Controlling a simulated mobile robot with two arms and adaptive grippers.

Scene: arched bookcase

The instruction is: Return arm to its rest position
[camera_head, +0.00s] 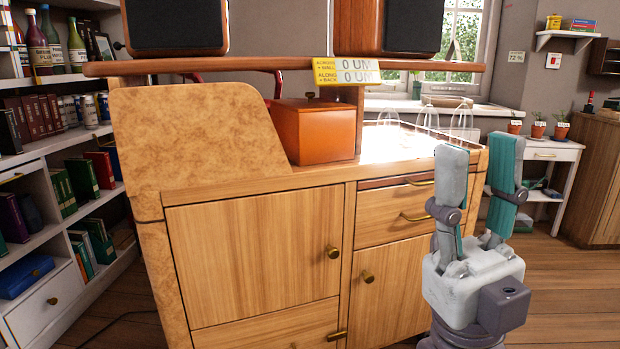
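My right gripper (478,190) stands at the right of the head view with its fingers pointing up. Its two grey and teal fingers are apart, with a clear gap and nothing held between them. It is in front of the right side of the wooden cabinet (255,255) and hides part of its drawers and right edge. I cannot tell whether it touches the cabinet. My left gripper and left arm do not show.
An orange-brown box (313,130) sits on the cabinet under a shelf (230,66) bearing two dark-fronted speakers. Clear glass items stand at its right. A white bookcase (50,150) is at left, a white side table (545,152) at right. Wooden floor (565,290) is open at lower right.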

